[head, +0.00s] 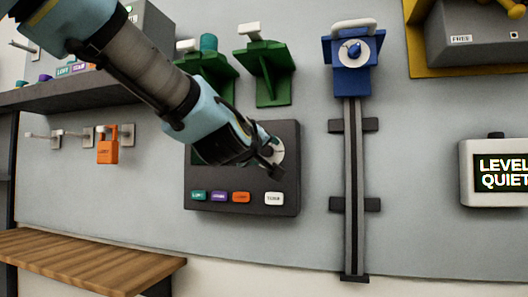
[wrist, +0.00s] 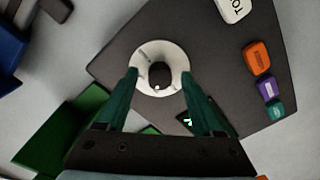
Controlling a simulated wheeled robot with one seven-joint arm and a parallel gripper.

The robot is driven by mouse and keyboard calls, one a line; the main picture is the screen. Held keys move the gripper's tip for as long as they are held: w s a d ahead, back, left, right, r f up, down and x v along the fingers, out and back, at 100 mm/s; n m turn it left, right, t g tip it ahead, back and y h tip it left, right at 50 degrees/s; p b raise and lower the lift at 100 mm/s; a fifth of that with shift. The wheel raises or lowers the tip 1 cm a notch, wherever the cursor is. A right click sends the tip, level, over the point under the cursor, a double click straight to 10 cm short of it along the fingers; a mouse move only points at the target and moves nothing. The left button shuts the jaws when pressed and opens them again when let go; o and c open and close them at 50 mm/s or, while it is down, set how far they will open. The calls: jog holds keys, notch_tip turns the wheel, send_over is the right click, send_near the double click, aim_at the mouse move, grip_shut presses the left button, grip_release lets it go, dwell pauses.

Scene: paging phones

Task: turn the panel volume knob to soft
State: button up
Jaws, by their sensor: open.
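The dark grey panel (head: 240,201) is mounted on the wall, with its white round dial (head: 279,151) partly hidden behind my gripper (head: 272,165). In the wrist view the dial (wrist: 160,49) is a white ring with a dark knob (wrist: 160,74) at its centre. My gripper (wrist: 159,75) is open, its two green fingertips on either side of the knob, overlapping the ring's left and right edges. I cannot tell whether they touch it. A small white mark shows near the knob's lower edge. A display (head: 503,173) at the right reads "LEVEL QUIET".
Teal, purple, orange and white buttons (head: 240,197) line the panel's lower edge. Green wall brackets (head: 266,75) sit above it. A blue device (head: 350,78) on a vertical rail (head: 355,190) stands to the right.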

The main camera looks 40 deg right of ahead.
jog(key=p+v, duration=0.2)
jog(key=v, duration=0.8)
jog(key=shift+s+a, duration=0.2)
jog(key=shift+a, duration=0.1)
